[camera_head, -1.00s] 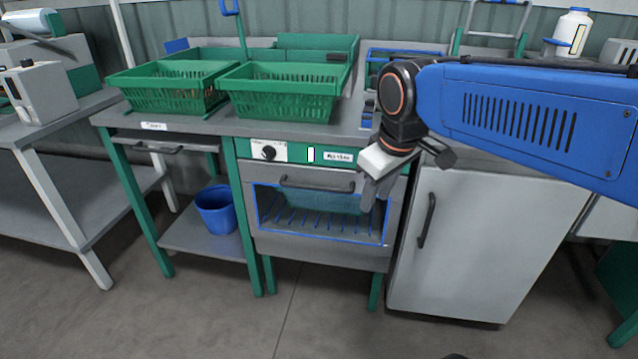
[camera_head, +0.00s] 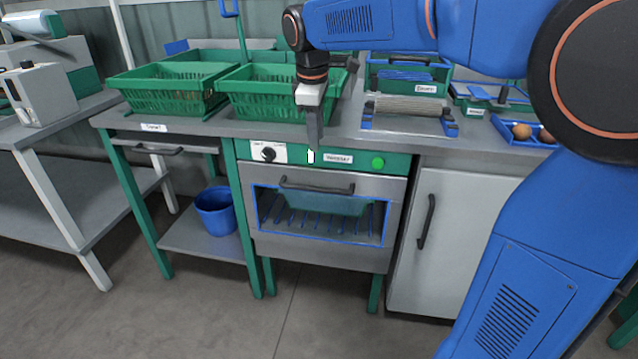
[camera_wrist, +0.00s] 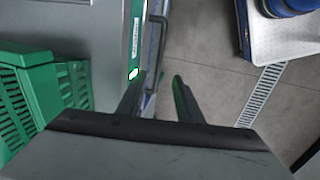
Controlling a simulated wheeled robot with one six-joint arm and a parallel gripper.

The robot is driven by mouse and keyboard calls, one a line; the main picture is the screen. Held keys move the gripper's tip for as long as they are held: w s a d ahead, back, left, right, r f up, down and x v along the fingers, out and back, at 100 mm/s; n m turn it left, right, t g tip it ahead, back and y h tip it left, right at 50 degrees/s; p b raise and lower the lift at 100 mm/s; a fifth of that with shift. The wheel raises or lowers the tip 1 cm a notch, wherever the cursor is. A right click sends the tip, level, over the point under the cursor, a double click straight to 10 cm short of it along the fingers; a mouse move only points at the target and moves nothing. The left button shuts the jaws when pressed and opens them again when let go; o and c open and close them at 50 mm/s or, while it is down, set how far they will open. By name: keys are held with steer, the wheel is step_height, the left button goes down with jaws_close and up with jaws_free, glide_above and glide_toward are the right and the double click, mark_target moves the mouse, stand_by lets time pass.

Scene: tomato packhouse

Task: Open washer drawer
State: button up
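The washer (camera_head: 390,197) is a grey front unit with a green control panel, a knob and a green button (camera_head: 378,162). Its front panel has a blue-edged window and a dark bar handle (camera_head: 317,187), and it looks closed. A green bin-like shape shows behind the window. My gripper (camera_head: 314,147) points down in front of the control panel, a little above the handle. In the wrist view my gripper (camera_wrist: 157,85) has its two fingers apart with nothing held. The dark handle (camera_wrist: 158,45) shows beyond the fingertips, apart from them as far as I can tell.
Two green baskets (camera_head: 275,110) stand on the counter behind my gripper. A roller stand (camera_head: 408,105) is at right. Left is a table with a handled drawer (camera_head: 155,149) and a blue bucket (camera_head: 216,210) below. A grey cabinet (camera_head: 460,240) adjoins at right. Floor in front is clear.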

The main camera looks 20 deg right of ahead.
mark_target(319, 189)
steer(key=w+f, duration=0.1)
steer(key=f, duration=0.4)
steer(key=w+d+f, duration=0.1)
steer(key=f, duration=0.5)
steer(key=w+f, duration=0.1)
steer(key=f, duration=0.4)
steer(key=shift+d+f, duration=0.2)
steer(key=shift+d, duration=0.1)
steer(key=shift+s, duration=0.1)
jaws_close()
